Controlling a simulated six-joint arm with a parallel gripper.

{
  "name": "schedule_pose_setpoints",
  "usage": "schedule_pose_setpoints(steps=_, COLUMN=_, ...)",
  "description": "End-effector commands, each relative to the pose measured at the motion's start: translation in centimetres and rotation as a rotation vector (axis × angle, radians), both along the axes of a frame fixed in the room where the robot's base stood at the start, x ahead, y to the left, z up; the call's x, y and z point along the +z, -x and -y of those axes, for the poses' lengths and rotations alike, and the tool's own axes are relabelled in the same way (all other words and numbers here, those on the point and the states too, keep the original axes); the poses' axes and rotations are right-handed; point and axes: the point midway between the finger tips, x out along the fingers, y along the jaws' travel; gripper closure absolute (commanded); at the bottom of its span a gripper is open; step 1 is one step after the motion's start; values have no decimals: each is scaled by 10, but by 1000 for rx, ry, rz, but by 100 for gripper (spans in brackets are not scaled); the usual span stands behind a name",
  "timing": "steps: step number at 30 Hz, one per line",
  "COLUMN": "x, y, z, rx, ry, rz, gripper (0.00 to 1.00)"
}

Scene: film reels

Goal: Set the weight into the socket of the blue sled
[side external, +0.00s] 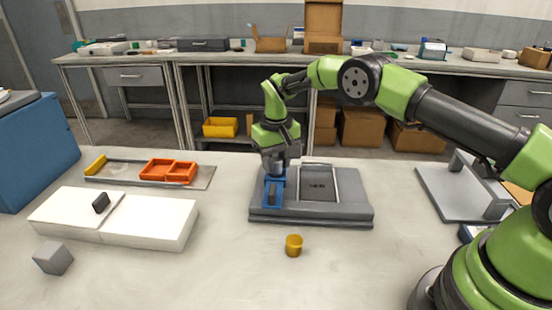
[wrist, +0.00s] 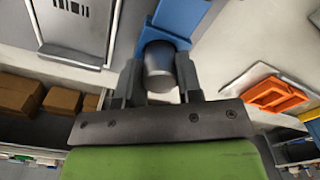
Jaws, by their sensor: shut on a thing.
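The blue sled (side external: 273,194) lies at the left part of a grey fixture base (side external: 320,213); it also shows in the wrist view (wrist: 183,17). My gripper (side external: 276,174) points down right over the sled. In the wrist view my gripper (wrist: 159,82) is shut on the weight (wrist: 159,68), a grey metal cylinder held between the two fingers. The weight's far end overlaps the blue sled in that view. The socket is hidden behind the weight and fingers, so I cannot tell whether the weight is inside it or just above.
A dark panel (side external: 318,186) lies on the fixture's right part. A yellow cylinder (side external: 293,245) stands in front. To the left are an orange tray (side external: 168,171), white blocks (side external: 148,223) with a black piece (side external: 101,202), and a grey cube (side external: 53,258). The front table is mostly clear.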

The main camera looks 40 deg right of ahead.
Motion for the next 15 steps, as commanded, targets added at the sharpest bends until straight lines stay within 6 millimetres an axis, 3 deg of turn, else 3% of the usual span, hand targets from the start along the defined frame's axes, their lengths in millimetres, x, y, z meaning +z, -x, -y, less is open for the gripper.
schedule_pose_setpoints(steps=3, x=-2, y=0, z=0, rx=0, ry=0, rz=1, gripper=100)
schedule_pose_setpoints(steps=4, x=-3, y=0, z=0, rx=0, ry=0, rz=1, gripper=65)
schedule_pose_setpoints(steps=5, x=-2, y=0, z=0, rx=0, ry=0, rz=1, gripper=58)
schedule_pose_setpoints(steps=15, x=0, y=0, z=0, rx=0, ry=0, rz=0, gripper=56)
